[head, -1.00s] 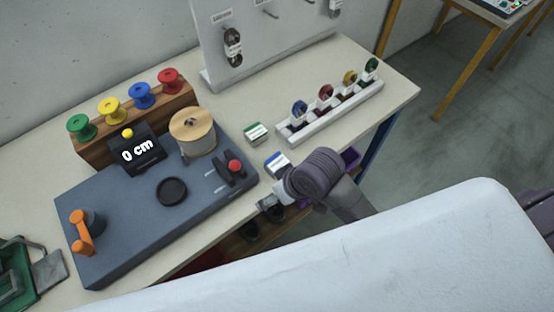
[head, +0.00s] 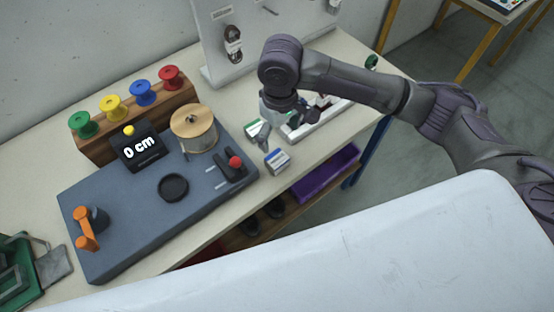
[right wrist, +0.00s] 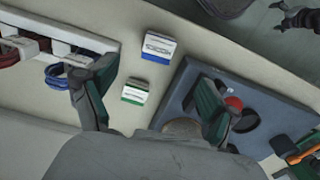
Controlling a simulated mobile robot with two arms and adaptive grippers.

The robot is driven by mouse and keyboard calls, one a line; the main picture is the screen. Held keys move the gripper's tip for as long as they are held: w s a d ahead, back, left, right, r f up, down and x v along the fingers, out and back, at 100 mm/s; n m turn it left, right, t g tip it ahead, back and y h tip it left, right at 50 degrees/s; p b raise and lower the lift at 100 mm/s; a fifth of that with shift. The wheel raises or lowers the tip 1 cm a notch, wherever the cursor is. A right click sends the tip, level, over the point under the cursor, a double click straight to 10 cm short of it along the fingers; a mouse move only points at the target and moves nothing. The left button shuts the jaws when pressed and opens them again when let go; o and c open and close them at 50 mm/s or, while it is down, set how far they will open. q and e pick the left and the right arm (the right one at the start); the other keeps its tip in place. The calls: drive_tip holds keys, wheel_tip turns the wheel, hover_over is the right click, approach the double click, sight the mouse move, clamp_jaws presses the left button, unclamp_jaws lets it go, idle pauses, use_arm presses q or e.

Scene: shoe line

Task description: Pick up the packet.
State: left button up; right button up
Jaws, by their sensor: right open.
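Two small packets lie on the beige table to the right of the blue-grey machine: a white one with a green band (head: 251,129) and a white one with a blue band (head: 277,161). They also show in the right wrist view, green-banded (right wrist: 135,91) and blue-banded (right wrist: 158,46). My right gripper (head: 278,130) is over the table beside them, its open fingers partly hiding the green-banded one in the head view. In the right wrist view the green-banded packet lies between the spread fingers, with the blue-banded one beyond. Nothing is held. My left gripper is not in view.
The machine (head: 130,215) has a "0 cm" display (head: 137,152), a twine spool (head: 194,128) and a red-topped lever. A white rack (head: 333,112) with coiled laces stands behind my right gripper. A purple bin (head: 325,176) sits below the table edge.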

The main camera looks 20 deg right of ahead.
sight(278, 159)
wheel_tip(278, 159, down, 8)
drive_tip(key=shift+r+p, duration=0.1)
drive_tip(key=shift+p, duration=0.35)
drive_tip(key=f, duration=0.1)
drive_tip(key=f+p, duration=0.1)
drive_tip(key=f, duration=0.2)
drive_tip(key=shift+w+a+f, duration=0.1)
drive_tip(key=shift+w+f, duration=0.15)
drive_tip(key=shift+f, duration=0.6)
drive_tip(key=c, duration=1.3)
